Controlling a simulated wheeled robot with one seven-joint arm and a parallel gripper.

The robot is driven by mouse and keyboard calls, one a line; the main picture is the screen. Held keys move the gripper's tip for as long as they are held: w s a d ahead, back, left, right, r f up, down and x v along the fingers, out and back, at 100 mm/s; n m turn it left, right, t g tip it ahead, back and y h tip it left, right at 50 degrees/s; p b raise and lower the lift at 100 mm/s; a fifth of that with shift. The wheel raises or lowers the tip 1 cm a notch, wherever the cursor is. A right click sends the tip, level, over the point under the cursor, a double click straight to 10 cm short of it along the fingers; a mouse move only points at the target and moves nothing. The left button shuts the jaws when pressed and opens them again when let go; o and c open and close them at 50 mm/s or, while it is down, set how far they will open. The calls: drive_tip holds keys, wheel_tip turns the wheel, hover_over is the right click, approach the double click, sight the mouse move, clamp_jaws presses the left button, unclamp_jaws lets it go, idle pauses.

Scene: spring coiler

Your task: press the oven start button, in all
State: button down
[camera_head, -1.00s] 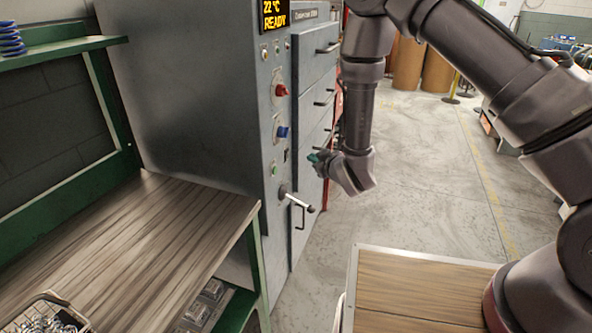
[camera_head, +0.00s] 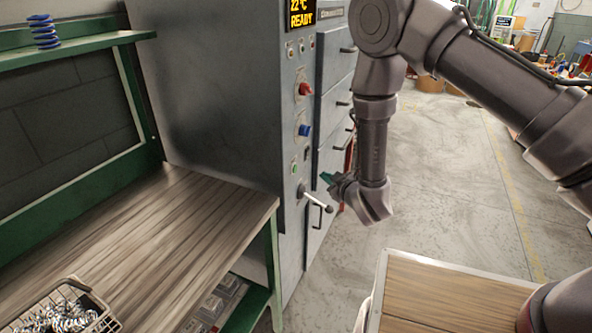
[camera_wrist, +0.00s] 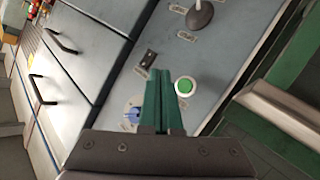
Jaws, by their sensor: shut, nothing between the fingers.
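The oven (camera_head: 220,110) is a tall grey cabinet with a control strip on its front edge. Its display (camera_head: 301,14) reads 22 °C READY. A green button (camera_head: 294,168) sits low on the strip, below the blue knob (camera_head: 304,130); in the wrist view the green button (camera_wrist: 185,86) has a white ring and a label beside it. My gripper (camera_head: 326,178) is shut and empty, its green fingers pointing at the panel. In the wrist view the fingertips (camera_wrist: 163,72) show just left of the green button, apart from it in the picture; their distance from the panel is unclear.
A lever with a dark ball end (camera_head: 317,200) sticks out below the green button, close to my gripper. A red knob (camera_head: 305,89) is higher up. A wooden workbench (camera_head: 150,235) stands left, with a wire basket (camera_head: 92,296) of springs. Open floor lies right.

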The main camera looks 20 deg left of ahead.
drive_tip(key=a, duration=0.6)
drive_tip(key=shift+w+a, duration=0.25)
drive_tip(key=shift+w, duration=0.05)
idle(1.8)
drive_tip(key=shift+a, duration=0.4)
drive_tip(key=shift+a, duration=0.4)
idle(0.4)
idle(0.4)
drive_tip(key=shift+d, duration=0.8)
drive_tip(key=d, duration=0.5)
drive_tip(key=shift+s, duration=0.2)
